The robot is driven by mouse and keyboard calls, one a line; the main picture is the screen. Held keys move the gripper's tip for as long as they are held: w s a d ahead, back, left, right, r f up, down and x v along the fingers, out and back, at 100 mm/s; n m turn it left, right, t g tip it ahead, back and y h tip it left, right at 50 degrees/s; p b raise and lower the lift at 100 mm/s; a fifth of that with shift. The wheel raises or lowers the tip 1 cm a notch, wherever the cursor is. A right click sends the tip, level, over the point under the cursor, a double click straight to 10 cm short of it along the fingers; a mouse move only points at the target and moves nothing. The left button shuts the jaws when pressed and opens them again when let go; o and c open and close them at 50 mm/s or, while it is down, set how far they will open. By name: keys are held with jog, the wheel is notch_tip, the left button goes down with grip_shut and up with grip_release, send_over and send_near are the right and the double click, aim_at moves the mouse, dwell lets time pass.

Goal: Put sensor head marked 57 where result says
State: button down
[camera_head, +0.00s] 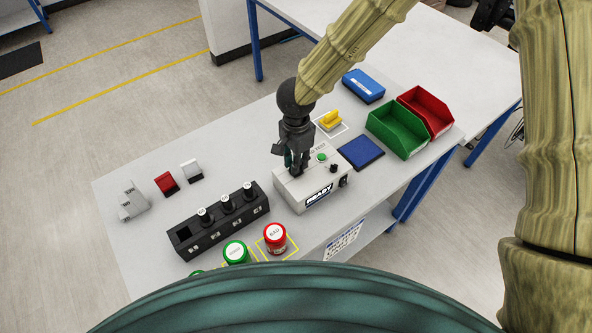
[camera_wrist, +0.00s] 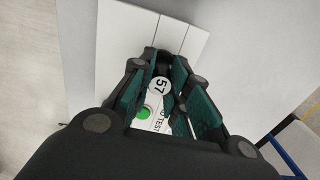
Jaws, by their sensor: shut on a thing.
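My gripper (camera_head: 296,163) is over the left part of the pale test box (camera_head: 315,185). It is shut on the sensor head marked 57 (camera_wrist: 159,87), whose round white top shows between the fingers in the wrist view. The lower end of this head is hidden; I cannot tell whether it is seated in the box. The box's display reads READY, and a green button (camera_head: 322,157) and a black knob are on it. A red BAD container (camera_head: 275,238) and a green-lidded container (camera_head: 236,252) stand at the front edge.
A black rack (camera_head: 222,222) holds several white-topped heads; its leftmost slot is empty. Green (camera_head: 398,130) and red (camera_head: 426,110) bins, a blue pad (camera_head: 361,152), a yellow object (camera_head: 330,118) and a blue box (camera_head: 363,86) lie right and behind. Grey, red and white items sit left.

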jog(key=shift+r+p, duration=0.8)
jog(key=shift+p, duration=0.1)
dwell(1.0)
jog(key=shift+r+p, duration=1.1)
jog(key=shift+r, duration=2.15)
